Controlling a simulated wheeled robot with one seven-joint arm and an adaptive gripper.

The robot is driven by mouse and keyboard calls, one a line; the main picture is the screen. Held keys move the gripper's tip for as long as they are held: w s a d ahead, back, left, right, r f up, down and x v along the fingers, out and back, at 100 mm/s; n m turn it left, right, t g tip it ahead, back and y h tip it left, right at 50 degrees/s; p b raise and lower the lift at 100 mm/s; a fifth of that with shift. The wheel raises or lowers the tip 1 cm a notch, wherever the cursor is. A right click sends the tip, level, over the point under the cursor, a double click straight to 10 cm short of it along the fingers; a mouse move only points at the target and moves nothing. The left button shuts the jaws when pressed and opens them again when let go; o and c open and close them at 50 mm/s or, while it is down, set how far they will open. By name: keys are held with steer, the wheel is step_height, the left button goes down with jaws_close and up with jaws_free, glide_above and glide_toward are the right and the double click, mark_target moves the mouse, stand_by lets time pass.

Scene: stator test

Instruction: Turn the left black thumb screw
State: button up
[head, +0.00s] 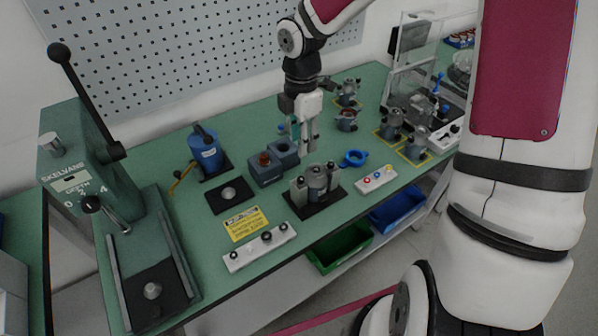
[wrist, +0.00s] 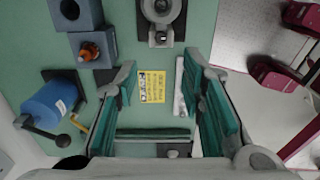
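A stator fixture (head: 318,181) stands on a black base plate near the table's front edge, with a round grey body between two upright clamp posts. Its left post (head: 298,191) is visible; the black thumb screw is too small to make out for certain. In the wrist view, part of the fixture (wrist: 161,12) shows at the top edge. My gripper (head: 303,138) hangs above the table behind the fixture, pointing down. In the wrist view, its two teal-padded fingers (wrist: 163,108) are wide apart with nothing held between them.
A grey block with a brown-red plug (head: 265,165) stands left of my gripper. A yellow label (head: 246,224) and a white strip with black knobs (head: 260,247) lie front left. A blue canister (head: 206,154) and green press (head: 95,165) stand further left. A blue ring (head: 355,158) lies right.

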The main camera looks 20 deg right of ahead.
mark_target(301, 178)
step_height(301, 178, down, 13)
steer(key=shift+f, duration=0.2)
stand_by(0.3)
jaws_close()
